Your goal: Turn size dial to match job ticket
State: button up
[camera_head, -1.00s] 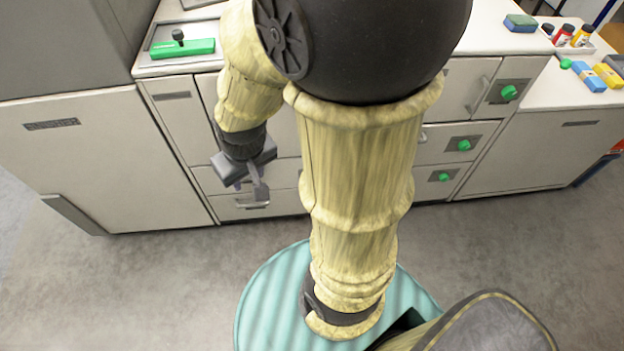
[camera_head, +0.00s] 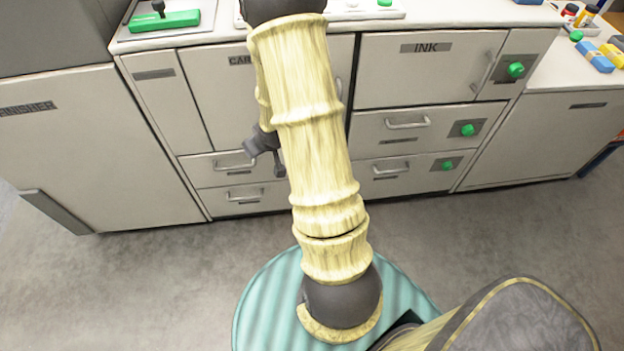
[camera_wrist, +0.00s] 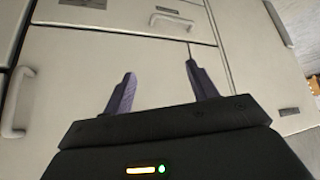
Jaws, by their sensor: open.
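My gripper (camera_head: 264,152) hangs in front of the cabinet fronts, partly hidden behind my own arm. In the wrist view its two dark fingers (camera_wrist: 162,86) are spread apart with nothing between them, facing a pale cabinet front. I cannot tell a size dial or a job ticket in either view. Green knobs show right of my arm: one beside the INK door (camera_head: 516,69), one by the upper drawer (camera_head: 467,130) and one by the lower drawer (camera_head: 447,165). My gripper is well to the left of them and touches none.
A green bar with a black knob (camera_head: 165,20) sits on the counter at upper left. A white unit with a green button (camera_head: 384,3) is partly cut off at the top. Drawer handles (camera_head: 407,122) stick out from the fronts. Coloured blocks (camera_head: 592,57) lie at far right.

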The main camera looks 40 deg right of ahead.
jog(key=d+f+m+t+b, duration=0.15)
jog(key=d+f+b, duration=0.3)
jog(key=f, duration=0.65)
jog(key=d+f+m+t+b, duration=0.1)
jog(key=d+f+t+b, duration=0.3)
jog(key=f, duration=0.7)
jog(key=s+d+f+m+t+h+b, duration=0.1)
jog(key=s+d+f+m+h+b, duration=0.1)
jog(key=f, duration=0.5)
jog(key=s+d+f+m+t+h+b, duration=0.2)
jog(key=s+d+f+m+h+b, duration=0.1)
jog(key=s+f, duration=0.5)
jog(key=m+h+b, duration=0.1)
jog(key=h+b, duration=0.1)
jog(key=b, duration=0.1)
jog(key=shift+s+d+f+m, duration=0.2)
jog(key=shift+s+m, duration=0.15)
jog(key=shift+t, duration=0.25)
jog(key=b+x, duration=0.4)
jog(key=x, duration=1.3)
jog(key=shift+w+d, duration=0.15)
jog(key=shift+w, duration=0.05)
